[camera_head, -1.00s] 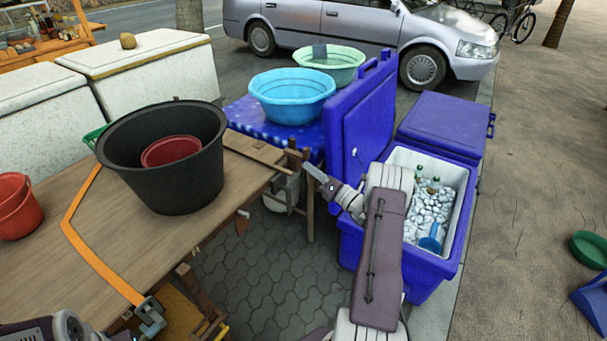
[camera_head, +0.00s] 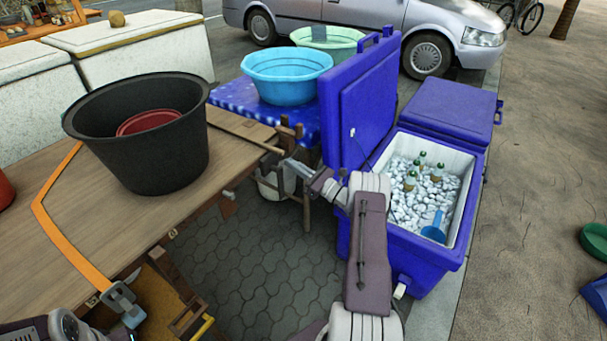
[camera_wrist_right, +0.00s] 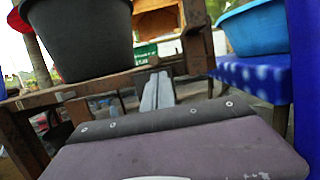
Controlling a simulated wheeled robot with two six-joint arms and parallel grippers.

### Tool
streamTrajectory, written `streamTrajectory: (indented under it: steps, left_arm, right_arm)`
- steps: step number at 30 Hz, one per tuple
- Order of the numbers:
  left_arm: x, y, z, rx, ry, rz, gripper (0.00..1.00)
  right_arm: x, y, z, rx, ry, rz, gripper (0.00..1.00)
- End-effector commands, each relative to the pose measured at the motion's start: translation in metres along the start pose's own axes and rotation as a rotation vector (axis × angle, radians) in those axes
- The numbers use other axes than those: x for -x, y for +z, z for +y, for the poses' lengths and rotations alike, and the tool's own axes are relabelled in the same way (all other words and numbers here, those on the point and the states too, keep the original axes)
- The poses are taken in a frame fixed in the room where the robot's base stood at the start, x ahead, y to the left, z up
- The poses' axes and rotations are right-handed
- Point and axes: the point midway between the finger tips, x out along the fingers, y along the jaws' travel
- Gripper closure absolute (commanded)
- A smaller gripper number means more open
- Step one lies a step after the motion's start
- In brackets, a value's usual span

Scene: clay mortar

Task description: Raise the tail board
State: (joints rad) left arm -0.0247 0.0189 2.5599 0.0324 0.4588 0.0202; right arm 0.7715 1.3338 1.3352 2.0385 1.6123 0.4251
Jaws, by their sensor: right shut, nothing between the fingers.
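A wooden cart bed (camera_head: 60,205) runs along the left of the head view. A darker flat plank (camera_head: 240,133) lies at its far right end, by short wooden posts; I cannot tell for sure whether this is the tail board. My right gripper (camera_head: 290,165) is shut and empty, beside the posts at that end. It also shows in the right wrist view (camera_wrist_right: 157,92), pointing at the cart's wooden frame (camera_wrist_right: 85,90). My left gripper (camera_head: 124,304) is at the near edge of the cart, at the lower end of a bent orange strip (camera_head: 62,222); its jaws are unclear.
A black tub (camera_head: 150,150) with a red basin (camera_head: 148,121) stands on the cart. A blue cooler (camera_head: 425,265) full of ice and bottles is close right of my right arm. A blue basin (camera_head: 287,78) sits on a blue-covered table (camera_head: 235,97). Paving (camera_head: 260,250) lies between.

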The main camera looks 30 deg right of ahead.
Motion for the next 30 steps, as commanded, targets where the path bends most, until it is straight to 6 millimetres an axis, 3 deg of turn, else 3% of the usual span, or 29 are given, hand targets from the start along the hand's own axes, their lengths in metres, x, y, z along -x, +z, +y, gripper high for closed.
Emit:
streamTrajectory:
  steps: [3,8,30]
  left_arm:
    - [-0.004,0.001,0.000,0.000,0.000,0.000,0.55]
    - [-0.005,0.001,0.000,0.000,0.000,0.000,0.55]
    - [0.005,-0.001,0.000,0.000,0.000,0.000,0.55]
  right_arm:
    - [-0.016,-0.001,0.001,0.000,0.002,0.000,1.00]
    - [-0.025,-0.001,0.000,0.000,-0.001,0.001,1.00]
    - [-0.029,0.008,0.001,-0.067,-0.016,-0.001,1.00]
